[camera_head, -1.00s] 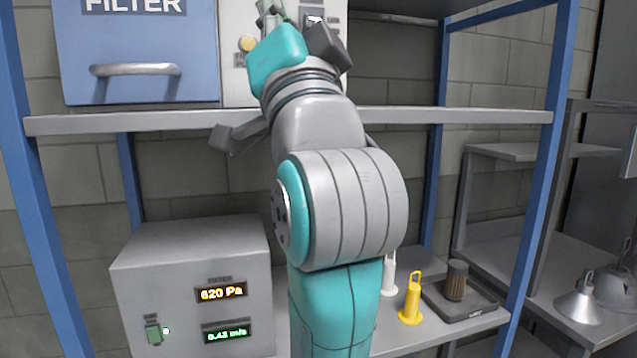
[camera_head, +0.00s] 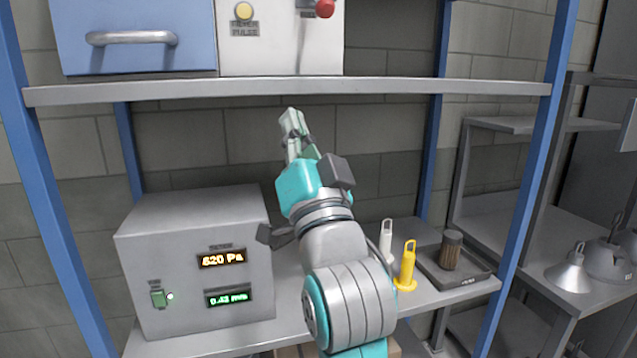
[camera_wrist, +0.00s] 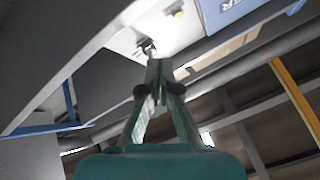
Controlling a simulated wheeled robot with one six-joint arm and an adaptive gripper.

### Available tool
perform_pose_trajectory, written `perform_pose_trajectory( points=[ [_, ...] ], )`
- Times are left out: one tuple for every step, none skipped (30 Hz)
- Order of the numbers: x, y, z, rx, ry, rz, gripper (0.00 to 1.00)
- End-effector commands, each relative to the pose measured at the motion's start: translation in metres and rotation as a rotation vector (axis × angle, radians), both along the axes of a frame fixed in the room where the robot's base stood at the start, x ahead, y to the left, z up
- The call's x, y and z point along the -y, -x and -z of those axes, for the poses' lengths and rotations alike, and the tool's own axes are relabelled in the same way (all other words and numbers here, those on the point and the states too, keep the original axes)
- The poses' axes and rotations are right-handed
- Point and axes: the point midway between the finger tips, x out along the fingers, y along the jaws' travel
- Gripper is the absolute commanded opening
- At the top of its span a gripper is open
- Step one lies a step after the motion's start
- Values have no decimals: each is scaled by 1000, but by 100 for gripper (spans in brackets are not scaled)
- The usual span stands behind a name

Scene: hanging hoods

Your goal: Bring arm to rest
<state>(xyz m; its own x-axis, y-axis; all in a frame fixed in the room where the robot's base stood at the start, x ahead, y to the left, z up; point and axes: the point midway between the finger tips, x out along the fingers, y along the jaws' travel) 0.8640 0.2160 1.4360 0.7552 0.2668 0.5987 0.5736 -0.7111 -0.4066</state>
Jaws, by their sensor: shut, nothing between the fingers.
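My arm reaches up from the bottom of the head view, in front of the lower bay of the blue-framed shelf (camera_head: 300,92). My gripper (camera_head: 290,116) is shut and empty, pointing up and away just below the upper shelf board. In the wrist view my gripper (camera_wrist: 160,66) shows from behind with its fingers together. The white control panel (camera_wrist: 175,30) is beyond its tips there, and I cannot tell the distance.
A grey meter box (camera_head: 195,260) stands left of my arm. A white hooked piece (camera_head: 386,243), a yellow hooked piece (camera_head: 406,268) and a tray (camera_head: 474,279) with a brown cylinder (camera_head: 450,250) stand to the right. A blue filter drawer (camera_head: 135,55) is above. Metal hoods (camera_head: 570,270) are far right.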

Motion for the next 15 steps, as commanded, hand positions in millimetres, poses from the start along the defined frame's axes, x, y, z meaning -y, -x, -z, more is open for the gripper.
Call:
perform_pose_trajectory(
  points=[
    [5, -5, 27, -24, 19, 15, 0],
    [7, -6, 40, -33, 30, 24, 0],
    [10, -8, 58, -46, 44, 35, 0],
    [13, -9, 71, -56, 53, 43, 0],
    [16, -10, 84, -64, 63, 51, 0],
    [20, -10, 101, -77, 78, 63, 0],
    [23, -10, 114, -85, 88, 71, 0],
    [26, -9, 127, -96, 97, 79, 0],
    [30, -8, 144, -109, 111, 88, 0],
    [34, -7, 156, -118, 121, 97, 0],
    [37, -6, 169, -128, 132, 105, 0],
    [42, -4, 185, -141, 144, 115, 0],
    [46, -2, 197, -151, 154, 122, 0],
    [49, 1, 210, -160, 165, 129, 0],
    [54, 4, 225, -173, 177, 139, 0]
  ],
)
